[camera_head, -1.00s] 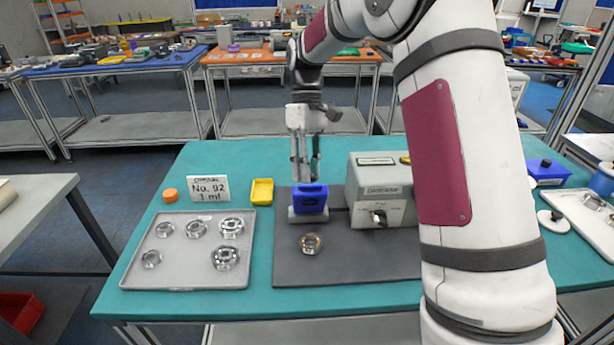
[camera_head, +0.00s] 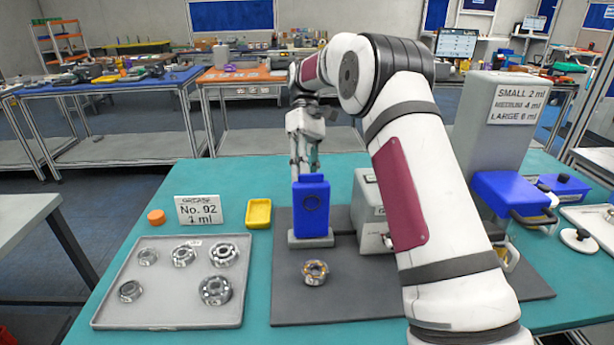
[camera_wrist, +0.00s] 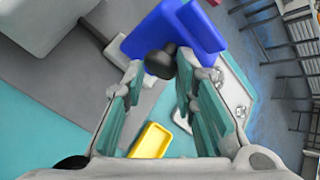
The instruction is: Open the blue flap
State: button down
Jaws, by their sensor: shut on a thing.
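The blue flap (camera_head: 312,208) stands upright on a small grey base (camera_head: 311,241) on the dark mat, with a faint round mark on its front. In the wrist view the blue flap (camera_wrist: 207,28) fills the upper middle, and a black knob (camera_wrist: 160,64) sits at its edge between my fingertips. My gripper (camera_head: 305,172) is just behind the top of the flap in the head view. In the wrist view my gripper (camera_wrist: 162,72) is shut on the knob. The head view hides the knob.
A grey box (camera_head: 370,205) stands right of the flap, partly behind my arm. A metal ring (camera_head: 315,272) lies in front on the dark mat (camera_head: 290,305). A tray (camera_head: 160,315) with several rings, a yellow dish (camera_head: 259,213) and a sign (camera_head: 197,211) are left. A dispenser (camera_head: 480,130) stands right.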

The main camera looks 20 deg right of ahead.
jog(key=shift+d+f, duration=0.2)
jog(key=shift+f, duration=0.3)
jog(key=shift+d+f, duration=0.2)
jog(key=shift+f, duration=0.3)
jog(key=c, duration=1.2)
grip_release()
jog(key=shift+d, duration=0.1)
jog(key=shift+c, duration=0.2)
jog(key=shift+a, duration=0.2)
jog(key=shift+r, duration=0.1)
